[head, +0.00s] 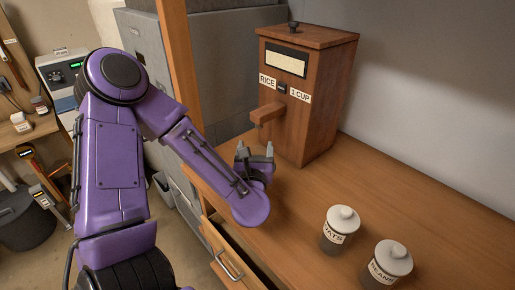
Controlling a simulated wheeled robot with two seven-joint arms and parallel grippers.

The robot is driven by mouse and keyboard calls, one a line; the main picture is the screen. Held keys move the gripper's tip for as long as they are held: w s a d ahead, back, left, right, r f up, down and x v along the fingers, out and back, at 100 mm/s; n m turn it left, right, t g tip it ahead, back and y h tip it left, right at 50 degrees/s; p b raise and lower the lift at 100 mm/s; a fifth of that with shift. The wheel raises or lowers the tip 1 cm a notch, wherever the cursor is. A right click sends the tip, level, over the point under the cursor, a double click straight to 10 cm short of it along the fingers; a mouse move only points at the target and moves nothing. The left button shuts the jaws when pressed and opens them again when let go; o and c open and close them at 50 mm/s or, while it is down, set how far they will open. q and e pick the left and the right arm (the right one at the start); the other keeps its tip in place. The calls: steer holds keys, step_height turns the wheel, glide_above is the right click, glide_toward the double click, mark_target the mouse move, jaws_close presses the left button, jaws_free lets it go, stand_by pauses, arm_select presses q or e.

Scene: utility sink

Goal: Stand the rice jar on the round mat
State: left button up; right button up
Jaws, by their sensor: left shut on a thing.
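My left gripper (256,152) is over the wooden counter, in front of the rice dispenser and a little below its spout. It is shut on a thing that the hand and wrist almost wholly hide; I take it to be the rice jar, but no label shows. I cannot tell whether it touches the counter. No other rice jar is in view. The round mat is not seen. My right gripper is not in view.
The wooden rice dispenser (308,95) stands at the back of the counter (395,185). An oats jar (340,230) and a beans jar (386,265) stand at the front right. A drawer (228,262) is at the counter's left edge. The counter right of the dispenser is clear.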

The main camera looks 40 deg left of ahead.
mark_target(259, 150)
arm_select(q)
steer(key=w+b, duration=0.1)
steer(key=w+a+f+b, duration=0.1)
steer(key=w, duration=0.1)
steer(key=shift+w+a+f+b, duration=0.2)
steer(key=shift+b, duration=0.1)
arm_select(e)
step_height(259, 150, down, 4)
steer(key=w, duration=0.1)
arm_select(q)
steer(key=w+a+f+p, duration=0.2)
steer(key=w+a+p, duration=0.3)
steer(key=w, duration=0.1)
steer(key=shift+a+f, duration=0.25)
steer(key=shift+a, duration=0.1)
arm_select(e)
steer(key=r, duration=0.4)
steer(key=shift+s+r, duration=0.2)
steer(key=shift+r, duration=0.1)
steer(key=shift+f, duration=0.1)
arm_select(q)
steer(key=o, duration=1.4)
steer(key=shift+f, duration=0.15)
steer(key=o, duration=0.4)
